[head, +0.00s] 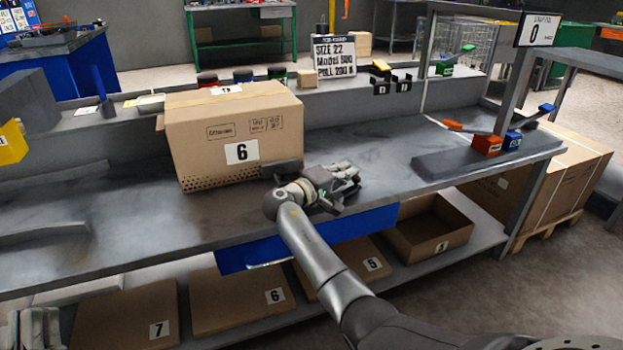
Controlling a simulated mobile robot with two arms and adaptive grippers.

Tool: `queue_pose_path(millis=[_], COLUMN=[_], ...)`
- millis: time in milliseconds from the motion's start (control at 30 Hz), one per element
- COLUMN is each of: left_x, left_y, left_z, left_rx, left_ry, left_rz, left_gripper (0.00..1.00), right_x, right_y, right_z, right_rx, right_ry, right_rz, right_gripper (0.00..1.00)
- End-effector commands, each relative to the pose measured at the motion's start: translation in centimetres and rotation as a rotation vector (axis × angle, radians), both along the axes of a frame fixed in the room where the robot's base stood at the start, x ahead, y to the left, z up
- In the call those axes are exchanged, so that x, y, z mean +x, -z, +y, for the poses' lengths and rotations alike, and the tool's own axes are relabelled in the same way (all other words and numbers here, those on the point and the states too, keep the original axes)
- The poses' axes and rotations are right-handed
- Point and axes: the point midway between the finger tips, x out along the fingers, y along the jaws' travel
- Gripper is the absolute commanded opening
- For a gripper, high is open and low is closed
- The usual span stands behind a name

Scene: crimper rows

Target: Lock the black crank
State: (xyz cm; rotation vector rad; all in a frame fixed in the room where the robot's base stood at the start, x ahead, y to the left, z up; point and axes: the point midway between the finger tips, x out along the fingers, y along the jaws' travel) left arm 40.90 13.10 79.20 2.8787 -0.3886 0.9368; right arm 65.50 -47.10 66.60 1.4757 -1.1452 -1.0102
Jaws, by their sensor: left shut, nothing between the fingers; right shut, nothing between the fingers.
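I cannot clearly pick out a black crank. Small black pieces (391,84) with white labels and a yellow part stand on the back ledge, too small to read as a crank. At the bench's right end, an orange block (487,144) with an orange-tipped lever and a blue block (512,140) with a blue-tipped lever sit on a grey base. My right gripper (345,183) is shut and empty over the bench front, right of the large box and apart from the levers. My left gripper (40,330) is shut at the bottom left corner, partly cut off by the frame.
A large cardboard box (224,108) marked 6 stands on the grey bench (375,140). A blue drawer (300,245) is under its front edge. Several cartons lie on the lower shelf. The bench top between box and lever base is clear.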

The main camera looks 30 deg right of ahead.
Motion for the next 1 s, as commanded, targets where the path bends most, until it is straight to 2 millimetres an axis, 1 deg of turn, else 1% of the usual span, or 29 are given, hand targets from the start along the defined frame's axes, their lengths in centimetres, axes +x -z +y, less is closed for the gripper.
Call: queue_pose_path(millis=[1000], left_x=[0.3], left_y=[0.38], left_z=[0.0], left_rx=[0.009], left_ry=[-0.002], left_rz=[0.028], left_gripper=[0.0], right_x=[-0.1], right_y=[-0.01], right_z=[-0.08], right_rx=[0.0], right_ry=[0.0], right_rz=[0.0], right_gripper=[0.0])
